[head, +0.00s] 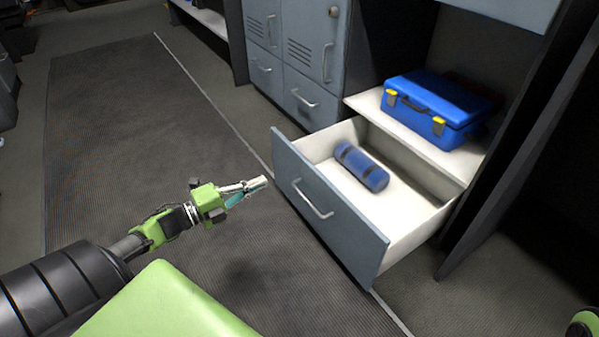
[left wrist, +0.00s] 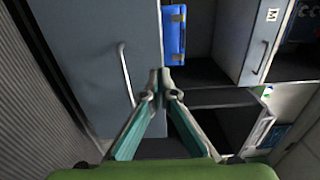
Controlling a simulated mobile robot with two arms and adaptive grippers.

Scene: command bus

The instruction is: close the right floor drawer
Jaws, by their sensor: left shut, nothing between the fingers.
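The right floor drawer (head: 330,215) stands pulled out in the head view. It has a grey-blue front and a white inside, and a blue rolled bundle (head: 361,166) with dark straps lies in it. The drawer's silver handle (head: 312,199) is on its front. My left gripper (head: 258,184) is shut and empty, in front of the drawer's left part and apart from it in the head view. In the left wrist view the fingertips (left wrist: 160,76) are together, to the right of a silver handle (left wrist: 125,74) on a grey-blue panel. My right gripper is not clearly in view.
A blue case (head: 436,108) with yellow latches sits on a white shelf (head: 405,130) behind the open drawer. Grey lockers (head: 300,60) stand to the left of it. The dark floor mat (head: 130,130) is clear on the left.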

